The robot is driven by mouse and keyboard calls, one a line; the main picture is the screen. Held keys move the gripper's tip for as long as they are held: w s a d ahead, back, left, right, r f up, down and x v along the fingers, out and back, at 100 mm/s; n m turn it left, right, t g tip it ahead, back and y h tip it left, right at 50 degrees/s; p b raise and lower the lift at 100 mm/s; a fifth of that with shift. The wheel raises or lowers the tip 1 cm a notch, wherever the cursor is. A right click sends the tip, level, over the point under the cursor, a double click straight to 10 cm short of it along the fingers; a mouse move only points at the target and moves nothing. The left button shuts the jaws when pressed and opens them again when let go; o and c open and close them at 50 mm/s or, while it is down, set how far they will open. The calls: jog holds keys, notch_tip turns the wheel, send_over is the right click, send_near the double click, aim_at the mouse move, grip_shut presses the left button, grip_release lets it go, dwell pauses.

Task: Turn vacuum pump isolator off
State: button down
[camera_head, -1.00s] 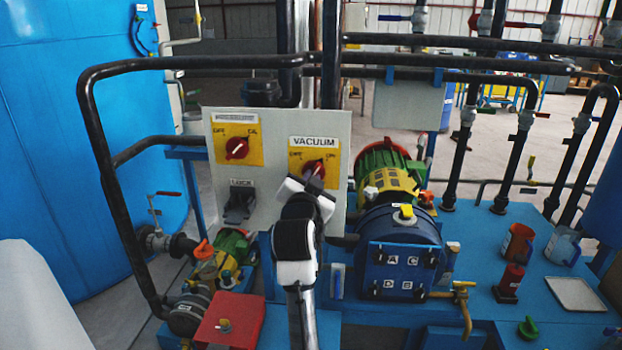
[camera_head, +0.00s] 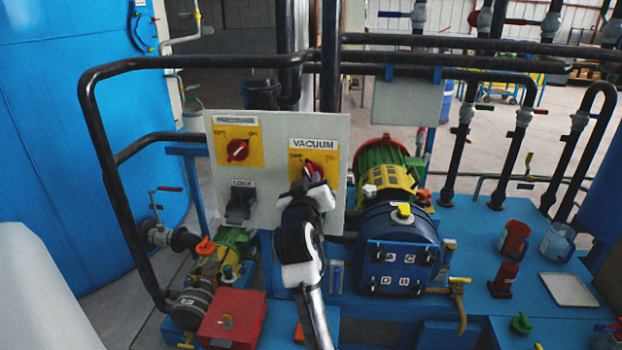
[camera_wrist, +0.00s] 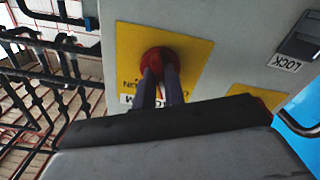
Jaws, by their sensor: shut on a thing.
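The vacuum pump isolator is a red rotary knob on a yellow plate (camera_head: 330,158) under a "VACUUM" label, at the upper right of a pale panel (camera_head: 268,190). In the wrist view the red knob (camera_wrist: 158,61) sits on its yellow plate (camera_wrist: 190,48). My gripper (camera_head: 313,172) is at the knob, its two dark fingers (camera_wrist: 161,85) shut on it. The fingers and hand hide much of the knob, so its exact pointing is hard to read.
A second red knob (camera_head: 237,150) on a yellow plate is at the panel's upper left, above a black "LOCK" part (camera_head: 240,205). A blue pump (camera_head: 398,225) stands close right. A black pipe (camera_head: 105,180) loops around the left.

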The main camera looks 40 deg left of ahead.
jog(key=shift+n+p, duration=0.5)
jog(key=shift+n, duration=1.5)
jog(key=c, duration=1.5)
grip_release()
jog(key=shift+s, duration=0.1)
jog(key=b+v, duration=0.3)
jog(key=v, duration=1)
jog(key=shift+s+d+b, duration=0.2)
jog(key=shift+d+b, duration=0.05)
jog(key=shift+b, duration=0.05)
